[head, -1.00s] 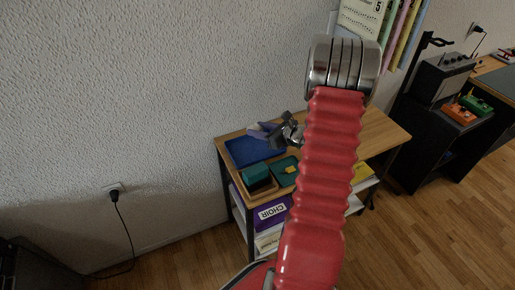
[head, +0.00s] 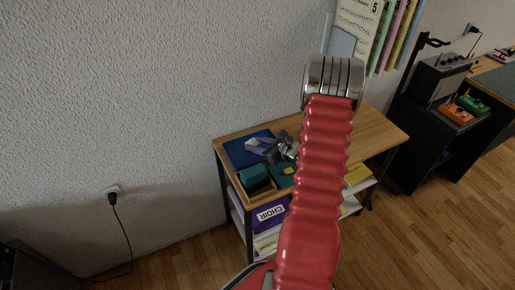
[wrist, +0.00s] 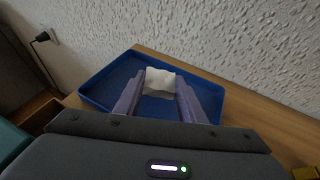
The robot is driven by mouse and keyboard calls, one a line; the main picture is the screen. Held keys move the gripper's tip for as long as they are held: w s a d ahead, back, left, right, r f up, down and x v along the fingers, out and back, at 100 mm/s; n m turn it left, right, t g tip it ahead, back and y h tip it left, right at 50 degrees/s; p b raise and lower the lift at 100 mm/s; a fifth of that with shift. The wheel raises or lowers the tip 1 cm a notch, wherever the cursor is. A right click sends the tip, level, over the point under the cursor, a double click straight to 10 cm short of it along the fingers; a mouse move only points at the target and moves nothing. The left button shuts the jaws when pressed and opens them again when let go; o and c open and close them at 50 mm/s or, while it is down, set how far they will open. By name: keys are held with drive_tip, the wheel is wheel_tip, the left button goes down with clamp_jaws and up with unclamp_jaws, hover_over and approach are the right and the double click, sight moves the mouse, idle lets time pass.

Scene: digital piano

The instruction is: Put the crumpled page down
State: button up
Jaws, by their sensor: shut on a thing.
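The crumpled page (wrist: 160,83) is a small white wad between the fingertips of my gripper (wrist: 158,90) in the wrist view. The two purple-grey fingers are shut on it from either side. Behind and below it is a blue tray (wrist: 95,90) with a raised rim, on the wooden shelf top. In the head view my gripper (head: 258,146) is over the tray (head: 236,153), and the page is too small or hidden to make out there. I cannot tell whether the page touches the tray floor.
The wooden shelf top (head: 372,128) is clear to the right of my arm. A teal block (head: 255,176) in a wooden holder stands in front of the tray. A textured wall (wrist: 255,50) rises right behind. A purple CHOIR box (head: 270,214) is on the shelf below.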

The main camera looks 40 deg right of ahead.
wheel_tip(320, 180, down, 2)
drive_tip(key=shift+f, duration=0.2)
drive_tip(key=o, duration=1)
drive_tip(key=v, duration=1.2)
drive_tip(key=shift+s, duration=0.1)
idle(0.5)
